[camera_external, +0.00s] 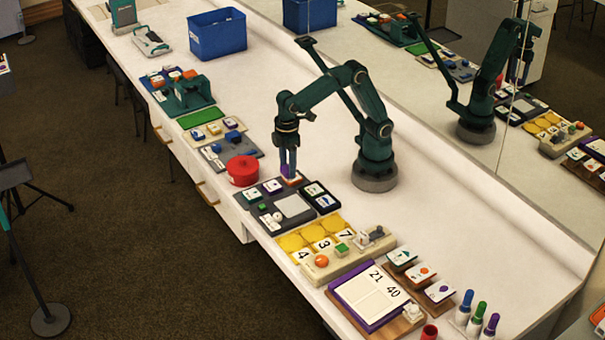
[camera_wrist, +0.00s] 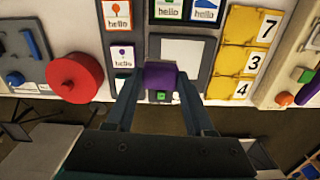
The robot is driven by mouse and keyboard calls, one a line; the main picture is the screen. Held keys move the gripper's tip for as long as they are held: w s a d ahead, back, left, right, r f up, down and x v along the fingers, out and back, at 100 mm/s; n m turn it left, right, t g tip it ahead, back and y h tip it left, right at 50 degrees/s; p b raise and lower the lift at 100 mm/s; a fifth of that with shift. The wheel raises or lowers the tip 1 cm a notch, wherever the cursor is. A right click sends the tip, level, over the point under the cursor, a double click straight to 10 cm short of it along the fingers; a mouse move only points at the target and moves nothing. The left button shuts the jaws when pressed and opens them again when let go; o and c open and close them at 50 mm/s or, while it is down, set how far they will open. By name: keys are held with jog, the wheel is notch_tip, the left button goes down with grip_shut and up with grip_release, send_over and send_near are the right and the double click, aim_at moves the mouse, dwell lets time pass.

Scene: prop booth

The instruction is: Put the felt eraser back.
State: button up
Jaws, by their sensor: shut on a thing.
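My gripper (camera_external: 288,172) points down over the grey card board (camera_external: 271,225). It is shut on a purple block, which looks like the felt eraser (camera_wrist: 161,76). In the wrist view the block sits between the two fingertips (camera_wrist: 160,84), in front of the board's blank pale panel (camera_wrist: 180,60). In the external view only a small part of the block shows between the fingers. The purple-framed writing board (camera_external: 371,294), marked 21 and 40, lies farther along the counter at the lower right.
A red round pot (camera_external: 243,170) stands left of the card board. Yellow number tiles (camera_external: 308,241) and a beige box (camera_external: 333,263) lie to its right. Markers (camera_external: 475,318) stand at the lower right. The counter behind my gripper is mostly clear, up to a mirror (camera_external: 500,120).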

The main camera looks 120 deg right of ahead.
jog(key=s+a+r, duration=0.1)
jog(key=s+a, duration=0.3)
jog(key=s, duration=0.8)
jog(key=shift+n, duration=0.3)
jog(key=d+f, duration=0.2)
jog(key=d, duration=0.1)
jog(key=s+d+f, duration=0.1)
jog(key=d+f, duration=0.1)
jog(key=d, duration=0.2)
jog(key=s+d+f, duration=0.1)
jog(key=d+f, duration=0.1)
jog(key=d, duration=0.2)
jog(key=shift+s+d+f, duration=0.1)
jog(key=shift+d+f, duration=0.05)
jog(key=shift+f, duration=0.1)
jog(key=shift+d+f, duration=0.1)
jog(key=shift+f, duration=2)
jog(key=shift+f, duration=0.1)
jog(key=o, duration=1.3)
